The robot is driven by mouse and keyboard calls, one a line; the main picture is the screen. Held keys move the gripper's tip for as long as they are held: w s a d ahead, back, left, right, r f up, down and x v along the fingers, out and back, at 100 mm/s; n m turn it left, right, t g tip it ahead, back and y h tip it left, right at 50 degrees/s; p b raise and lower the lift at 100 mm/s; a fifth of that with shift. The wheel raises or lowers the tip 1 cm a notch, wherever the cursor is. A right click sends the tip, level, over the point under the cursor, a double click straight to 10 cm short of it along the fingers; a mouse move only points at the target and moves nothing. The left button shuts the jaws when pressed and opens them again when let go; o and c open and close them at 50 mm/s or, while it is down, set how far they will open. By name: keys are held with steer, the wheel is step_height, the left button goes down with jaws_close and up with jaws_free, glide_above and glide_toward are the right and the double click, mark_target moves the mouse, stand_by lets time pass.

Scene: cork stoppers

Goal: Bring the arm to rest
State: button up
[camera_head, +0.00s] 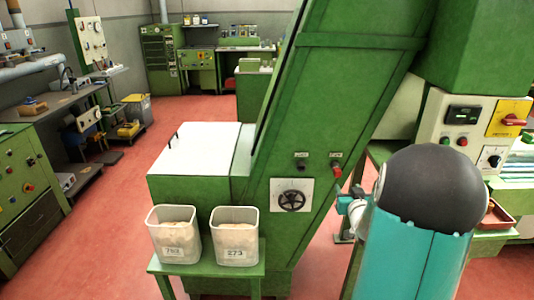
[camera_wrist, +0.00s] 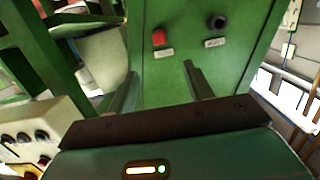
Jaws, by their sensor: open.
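My gripper (camera_wrist: 160,85) shows in the wrist view with its two fingers apart and nothing between them. It faces the green machine panel (camera_wrist: 190,70), which carries a red button (camera_wrist: 159,38) and a black knob (camera_wrist: 216,22). The gap to the panel is hard to judge. In the head view my arm, teal with a dark rounded top, fills the lower right, and its gripper end is largely hidden behind it. The same red button (camera_head: 335,165) and black knob (camera_head: 301,161) sit on the green machine (camera_head: 330,110), left of my arm.
Two clear bins (camera_head: 174,250) (camera_head: 235,251) of cork stoppers stand on a green stand (camera_head: 262,262). A control box (camera_head: 470,130) with switches is behind my arm at right. A workbench (camera_head: 45,110) lines the left. Red floor (camera_head: 110,215) is open between.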

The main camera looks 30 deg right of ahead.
steer(key=a+r+n+g+y, duration=0.15)
steer(key=a+r, duration=0.25)
steer(key=a, duration=0.7)
steer(key=a+r+n+g+y, duration=0.15)
steer(key=a+r, duration=0.25)
steer(key=a, duration=0.6)
steer(key=s+a+n+g+y, duration=0.1)
steer(key=s+a+g+y, duration=0.1)
steer(key=s+a, duration=0.6)
steer(key=s+a+n+g+y, duration=0.2)
steer(key=s+a+g+y, duration=0.1)
steer(key=s+a, duration=0.6)
steer(key=a, duration=0.4)
steer(key=shift+a+r+g, duration=0.3)
steer(key=shift+a+r, duration=0.05)
steer(key=shift+r, duration=0.05)
